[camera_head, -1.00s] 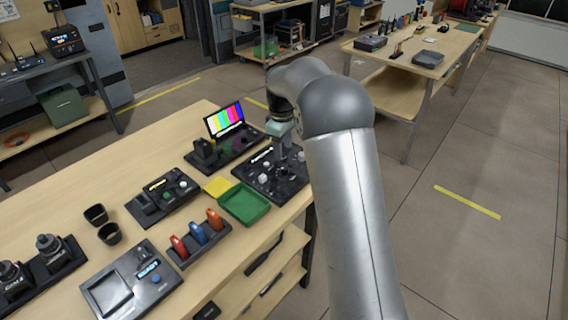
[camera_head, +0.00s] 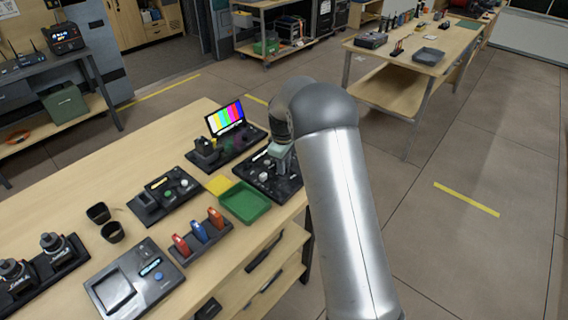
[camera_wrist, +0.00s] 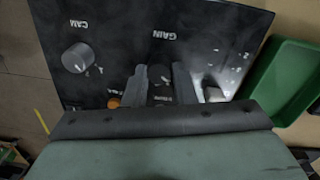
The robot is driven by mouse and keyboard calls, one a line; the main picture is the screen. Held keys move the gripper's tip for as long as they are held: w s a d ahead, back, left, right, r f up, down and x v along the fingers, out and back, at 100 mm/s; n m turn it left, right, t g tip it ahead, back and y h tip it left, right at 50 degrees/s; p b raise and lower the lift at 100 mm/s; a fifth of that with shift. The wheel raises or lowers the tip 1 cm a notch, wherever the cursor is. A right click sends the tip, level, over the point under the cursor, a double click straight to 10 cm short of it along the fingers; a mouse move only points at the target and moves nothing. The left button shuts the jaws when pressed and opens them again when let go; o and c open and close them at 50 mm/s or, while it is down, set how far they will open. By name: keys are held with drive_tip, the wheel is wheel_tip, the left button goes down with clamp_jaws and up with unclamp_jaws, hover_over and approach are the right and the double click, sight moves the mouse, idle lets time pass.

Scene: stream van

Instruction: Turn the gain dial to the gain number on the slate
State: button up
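The black control panel (camera_wrist: 110,30) bears white CAM and GAIN labels. In the head view the panel (camera_head: 262,184) lies near the bench's right edge, partly behind my arm. My gripper (camera_wrist: 161,88) points down at it, one finger on each side of the dark gain dial (camera_wrist: 160,76). I cannot tell whether the fingers touch the dial; its pointer is not readable. The grey cam knob (camera_wrist: 77,57) sits left of it. I cannot make out a slate with a gain number in either view.
A green tray (camera_wrist: 290,78) lies right of the panel in the wrist view; it also shows in the head view (camera_head: 244,212). A monitor with colour bars (camera_head: 226,117) stands behind. A light knob (camera_wrist: 213,94) and an orange button (camera_wrist: 114,102) flank the fingers.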

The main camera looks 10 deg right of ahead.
drive_tip(key=shift+m, duration=0.3)
drive_tip(key=shift+w+m+b, duration=0.1)
drive_tip(key=shift+m+b, duration=0.6)
drive_tip(key=shift+m, duration=0.5)
drive_tip(key=shift+r+m+b, duration=0.1)
drive_tip(key=shift+m+b, duration=0.25)
drive_tip(key=shift+m, duration=1.05)
drive_tip(key=o, duration=1)
